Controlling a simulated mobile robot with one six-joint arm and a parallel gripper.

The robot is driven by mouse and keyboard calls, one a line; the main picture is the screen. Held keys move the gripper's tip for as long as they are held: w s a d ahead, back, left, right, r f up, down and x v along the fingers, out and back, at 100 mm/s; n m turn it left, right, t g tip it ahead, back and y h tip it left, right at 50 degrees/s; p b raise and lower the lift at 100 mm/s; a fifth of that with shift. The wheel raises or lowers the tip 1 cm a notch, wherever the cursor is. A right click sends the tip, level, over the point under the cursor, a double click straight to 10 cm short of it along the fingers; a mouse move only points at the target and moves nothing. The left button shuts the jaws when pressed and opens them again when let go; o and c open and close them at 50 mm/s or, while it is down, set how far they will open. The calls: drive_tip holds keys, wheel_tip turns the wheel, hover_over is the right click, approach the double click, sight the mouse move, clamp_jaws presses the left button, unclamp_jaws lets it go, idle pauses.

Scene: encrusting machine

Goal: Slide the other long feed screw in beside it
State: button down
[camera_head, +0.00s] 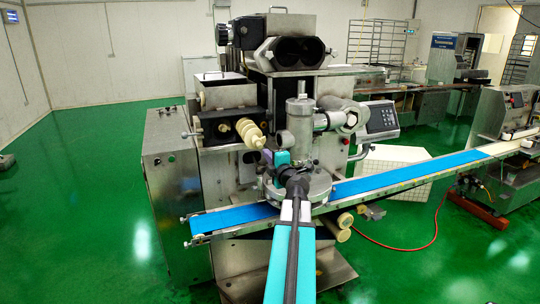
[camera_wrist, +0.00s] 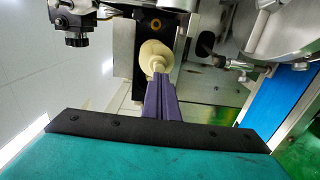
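A cream long feed screw (camera_head: 250,133) with a spiral thread shows in front of the dark opening of the machine's metal housing, pointing toward it. In the wrist view the screw (camera_wrist: 152,56) is seen nearly end-on, its narrow near end between the purple fingertips. My gripper (camera_head: 272,156) is closed on that end; its fingers (camera_wrist: 160,76) nearly meet. Left of the screw, a small cream part (camera_head: 224,128) shows in the dark housing; I cannot tell whether it is the first screw. A yellowish ring (camera_wrist: 155,42) sits on the dark housing. The screw's far end is hidden.
A blue conveyor belt (camera_head: 400,176) crosses below, partly behind my arm. A control panel (camera_head: 379,118) is to the right.

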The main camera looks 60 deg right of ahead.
sight(261, 147)
drive_tip(key=shift+w+d, duration=0.1)
drive_tip(key=shift+w, duration=0.05)
drive_tip(key=shift+p+x, duration=1.05)
drive_tip(key=shift+x, duration=2.6)
drive_tip(key=shift+p+x, duration=0.35)
drive_tip(key=shift+x, duration=1.35)
drive_tip(key=shift+p+x, duration=0.35)
drive_tip(key=shift+x, duration=0.9)
drive_tip(key=shift+p+x, duration=1.45)
drive_tip(key=shift+x, duration=5.2)
drive_tip(key=shift+p+v, duration=1.05)
drive_tip(key=shift+v, duration=4)
